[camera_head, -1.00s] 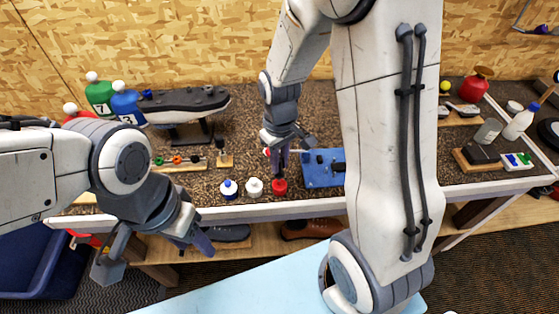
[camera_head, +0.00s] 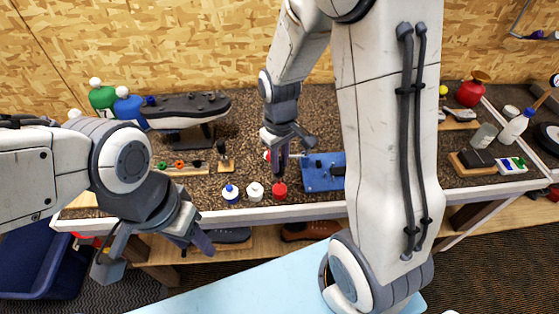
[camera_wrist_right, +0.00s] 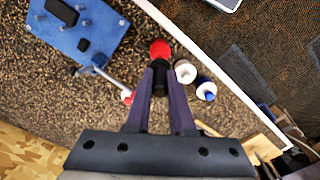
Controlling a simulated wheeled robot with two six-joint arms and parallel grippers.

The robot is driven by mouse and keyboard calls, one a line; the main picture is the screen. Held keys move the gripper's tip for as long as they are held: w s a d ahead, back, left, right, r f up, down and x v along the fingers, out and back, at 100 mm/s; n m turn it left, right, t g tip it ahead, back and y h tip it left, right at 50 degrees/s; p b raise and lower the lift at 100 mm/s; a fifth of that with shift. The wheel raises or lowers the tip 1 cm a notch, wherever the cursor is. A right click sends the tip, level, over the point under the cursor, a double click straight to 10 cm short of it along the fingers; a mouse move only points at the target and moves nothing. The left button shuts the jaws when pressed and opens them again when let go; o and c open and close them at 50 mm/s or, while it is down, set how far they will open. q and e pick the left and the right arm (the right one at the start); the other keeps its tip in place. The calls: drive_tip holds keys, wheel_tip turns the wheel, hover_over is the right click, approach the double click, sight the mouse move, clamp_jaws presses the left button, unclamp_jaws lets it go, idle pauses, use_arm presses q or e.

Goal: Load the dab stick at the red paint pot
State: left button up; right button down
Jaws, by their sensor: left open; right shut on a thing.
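The red paint pot (camera_head: 280,191) stands near the bench's front edge, at the right end of a row with a white pot (camera_head: 255,191) and a blue-and-white pot (camera_head: 230,193). My right gripper (camera_head: 280,163) is directly above it, pointing down. In the right wrist view, this gripper (camera_wrist_right: 161,92) is shut on a short dark stick (camera_wrist_right: 159,74), seemingly the dab stick. Its far end overlaps the red pot (camera_wrist_right: 160,48); whether it touches paint cannot be told. My left gripper (camera_head: 155,256) is open and empty, in front of the bench at the left.
My right forearm hides part of the bench.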

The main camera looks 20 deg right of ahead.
drive_tip(key=shift+r+p, duration=1.7)
drive_tip(key=shift+r, duration=0.45)
drive_tip(key=shift+f, duration=0.1)
